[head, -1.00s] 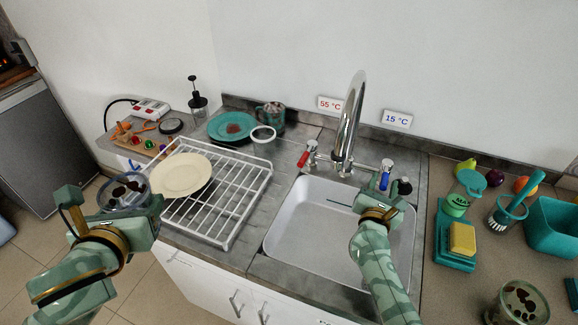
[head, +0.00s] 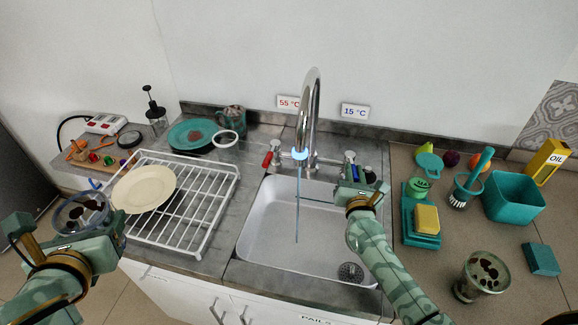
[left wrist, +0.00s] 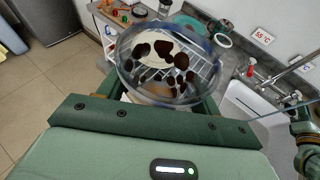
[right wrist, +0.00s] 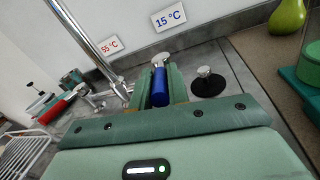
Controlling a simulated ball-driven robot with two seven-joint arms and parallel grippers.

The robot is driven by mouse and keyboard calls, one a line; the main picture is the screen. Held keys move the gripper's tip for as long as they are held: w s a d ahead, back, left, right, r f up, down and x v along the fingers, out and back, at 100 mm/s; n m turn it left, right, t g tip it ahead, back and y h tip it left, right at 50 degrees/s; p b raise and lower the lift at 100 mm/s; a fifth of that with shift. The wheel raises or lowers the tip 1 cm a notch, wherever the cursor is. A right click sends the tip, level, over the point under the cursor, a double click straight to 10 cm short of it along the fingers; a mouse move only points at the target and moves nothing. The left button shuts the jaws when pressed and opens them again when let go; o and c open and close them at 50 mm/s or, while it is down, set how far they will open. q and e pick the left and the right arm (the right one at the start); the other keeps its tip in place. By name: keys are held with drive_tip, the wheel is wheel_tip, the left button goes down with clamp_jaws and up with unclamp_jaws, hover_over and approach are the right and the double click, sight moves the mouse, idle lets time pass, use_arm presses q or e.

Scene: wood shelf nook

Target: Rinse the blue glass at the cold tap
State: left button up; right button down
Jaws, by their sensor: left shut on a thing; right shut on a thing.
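The blue glass (head: 88,210), clear with a blue tint and dark brown spots, is in my left gripper (head: 75,235), left of the drying rack; it also fills the left wrist view (left wrist: 163,60). My right gripper (head: 358,190) is shut on the blue cold tap handle (right wrist: 160,86), under the 15 °C sign (head: 354,111). The chrome spout (head: 312,100) stands over the sink (head: 262,225). A thin water stream (head: 298,205) falls from its light-blue-lit mouth into the basin. The glass is well left of the stream.
The white rack (head: 205,205) with a cream plate (head: 144,188) lies between the glass and the sink. The red-handled hot tap (head: 268,158) is left of the spout. A sponge (head: 427,218), a brush (head: 470,185), a teal bin (head: 514,197) and another spotted glass (head: 482,276) stand at right.

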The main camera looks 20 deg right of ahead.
drive_tip(key=shift+d+y, duration=0.15)
drive_tip(key=shift+y, duration=0.15)
drive_tip(key=c, duration=1.3)
unclamp_jaws()
drive_tip(key=shift+c, duration=0.2)
drive_tip(key=shift+s, duration=0.15)
drive_tip(key=v, duration=1.2)
drive_tip(key=shift+f, duration=0.1)
